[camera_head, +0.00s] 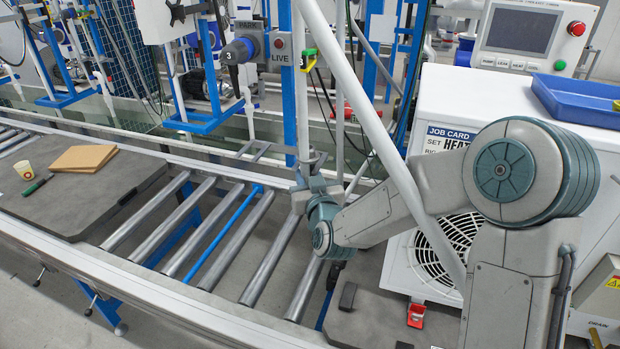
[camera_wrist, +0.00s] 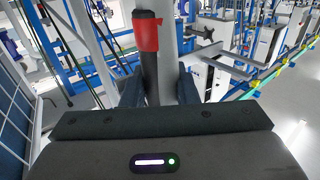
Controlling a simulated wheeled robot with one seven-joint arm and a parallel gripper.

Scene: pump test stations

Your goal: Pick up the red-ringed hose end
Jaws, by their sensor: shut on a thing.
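The red-ringed hose end (camera_wrist: 148,36) stands upright in the wrist view, a black hose with a red band near its top. My gripper (camera_wrist: 158,88) is shut on the black hose below the red band. Its dark fingers show on both sides of the hose. In the head view my gripper (camera_head: 312,183) is at the end of my arm, above the far side of the roller conveyor and in front of a white vertical pipe. The hose end cannot be made out there.
The roller conveyor (camera_head: 208,230) runs below my arm. A grey board (camera_head: 80,212) on the left bears a cup, brown pads and a green marker. A white cabinet (camera_head: 440,105) with a blue tray (camera_head: 575,98) stands right. Blue posts and a slanting white pipe (camera_head: 365,110) are close to my arm.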

